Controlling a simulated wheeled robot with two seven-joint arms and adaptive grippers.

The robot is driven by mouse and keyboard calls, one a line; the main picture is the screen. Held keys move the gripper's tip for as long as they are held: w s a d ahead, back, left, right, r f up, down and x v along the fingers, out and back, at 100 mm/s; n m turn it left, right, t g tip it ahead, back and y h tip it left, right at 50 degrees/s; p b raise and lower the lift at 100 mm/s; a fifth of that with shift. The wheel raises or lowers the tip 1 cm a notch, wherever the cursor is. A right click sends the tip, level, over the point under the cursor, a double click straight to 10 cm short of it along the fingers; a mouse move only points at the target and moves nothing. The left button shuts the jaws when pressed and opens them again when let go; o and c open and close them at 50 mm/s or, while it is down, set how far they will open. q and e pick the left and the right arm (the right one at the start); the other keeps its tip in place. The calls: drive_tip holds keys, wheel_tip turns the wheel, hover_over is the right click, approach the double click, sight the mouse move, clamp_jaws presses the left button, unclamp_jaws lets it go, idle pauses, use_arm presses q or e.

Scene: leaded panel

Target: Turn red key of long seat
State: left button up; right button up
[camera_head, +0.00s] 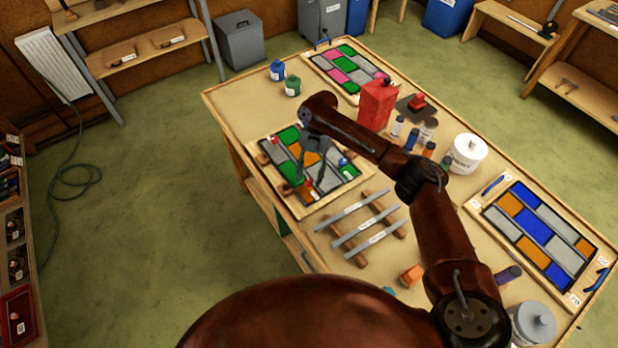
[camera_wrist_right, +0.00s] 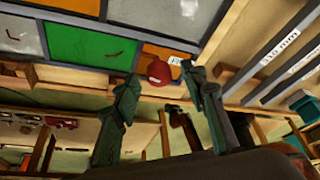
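The leaded panel with green, orange and grey panes (camera_head: 309,152) lies in a wooden frame on the bench. A small red key (camera_head: 307,183) sits at its near edge, close to my right gripper (camera_head: 312,182). In the right wrist view, a rounded red key (camera_wrist_right: 158,72) shows between the two fingers of my right gripper (camera_wrist_right: 160,76), with a clear gap on either side. The fingers are apart and hold nothing. Which part is the long seat, I cannot tell. My left gripper is out of view.
Labelled grey bars (camera_head: 353,212) lie on wooden supports beside the panel. A blue and orange panel (camera_head: 538,235) lies farther right. The bench's far left corner (camera_head: 232,98) is clear.

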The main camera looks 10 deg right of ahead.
drive_tip(key=v, duration=1.1)
drive_tip(key=shift+a, duration=0.1)
